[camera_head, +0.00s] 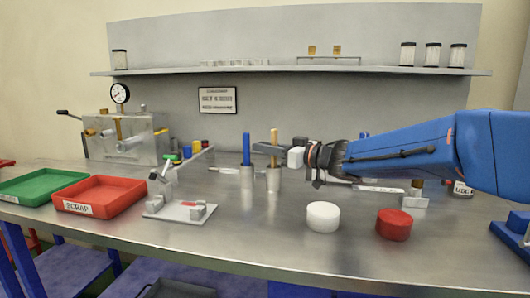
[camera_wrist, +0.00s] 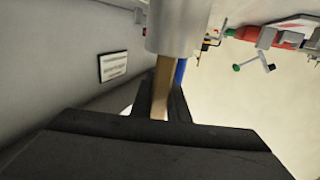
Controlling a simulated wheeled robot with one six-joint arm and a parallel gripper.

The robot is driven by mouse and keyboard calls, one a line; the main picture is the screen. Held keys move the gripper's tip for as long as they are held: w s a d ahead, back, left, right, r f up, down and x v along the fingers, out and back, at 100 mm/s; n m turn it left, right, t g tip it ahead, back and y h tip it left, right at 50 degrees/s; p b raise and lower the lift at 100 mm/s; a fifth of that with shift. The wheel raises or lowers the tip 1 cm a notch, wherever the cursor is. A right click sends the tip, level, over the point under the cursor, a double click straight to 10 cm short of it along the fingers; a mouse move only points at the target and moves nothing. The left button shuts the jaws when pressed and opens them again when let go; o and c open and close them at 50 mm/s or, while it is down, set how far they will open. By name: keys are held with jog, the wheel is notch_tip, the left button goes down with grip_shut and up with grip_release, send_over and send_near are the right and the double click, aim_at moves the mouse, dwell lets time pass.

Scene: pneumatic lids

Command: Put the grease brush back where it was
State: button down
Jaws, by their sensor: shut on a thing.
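The grease brush, seen as a tan wooden handle (camera_head: 274,138), stands upright with its lower end in a small metal cup (camera_head: 273,180). My gripper (camera_head: 274,147) reaches in from the right and is shut on this handle above the cup. In the wrist view the dark jaws (camera_wrist: 155,115) close on the tan handle (camera_wrist: 161,85), which runs to the metal cup (camera_wrist: 172,25) at the top. The brush's bristles are hidden.
A white lid (camera_head: 323,217) and a red lid (camera_head: 393,224) lie in front. A small fixture (camera_head: 180,210) and the red scrap tray (camera_head: 100,196) are further left. A shelf (camera_head: 290,71) runs above.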

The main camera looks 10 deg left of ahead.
jog(key=shift+f, duration=0.55)
jog(key=shift+f, duration=0.1)
jog(key=c, duration=2)
grip_release()
jog(key=v, duration=1.2)
